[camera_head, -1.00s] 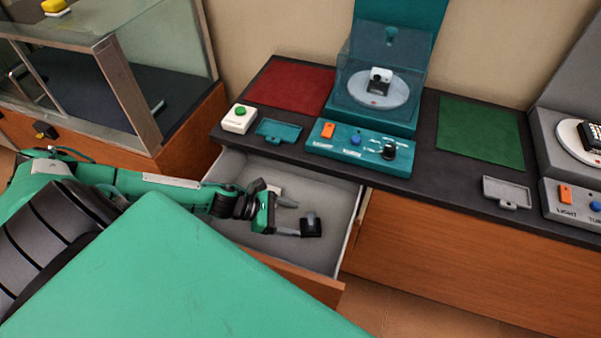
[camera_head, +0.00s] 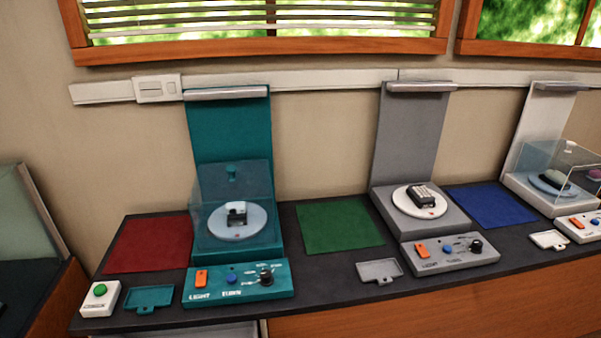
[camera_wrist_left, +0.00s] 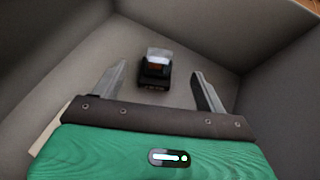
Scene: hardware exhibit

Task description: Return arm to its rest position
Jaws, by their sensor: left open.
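In the left wrist view, my left gripper (camera_wrist_left: 158,90) is open, its two fingers spread apart. A small black object with a pale top (camera_wrist_left: 155,68) lies on the grey drawer floor (camera_wrist_left: 190,50) beyond and between the fingertips. Nothing is held between the fingers. Grey drawer walls rise around it. The head view now shows neither of my arms. There, only a sliver of the drawer (camera_head: 235,330) shows under the counter's front edge.
A dark counter (camera_head: 330,268) carries a teal display station (camera_head: 238,282) with a clear cover, a grey station (camera_head: 450,250) and a white station (camera_head: 578,226). Red (camera_head: 150,243), green (camera_head: 338,225) and blue (camera_head: 490,208) mats lie between. A green-button box (camera_head: 100,297) sits at the left.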

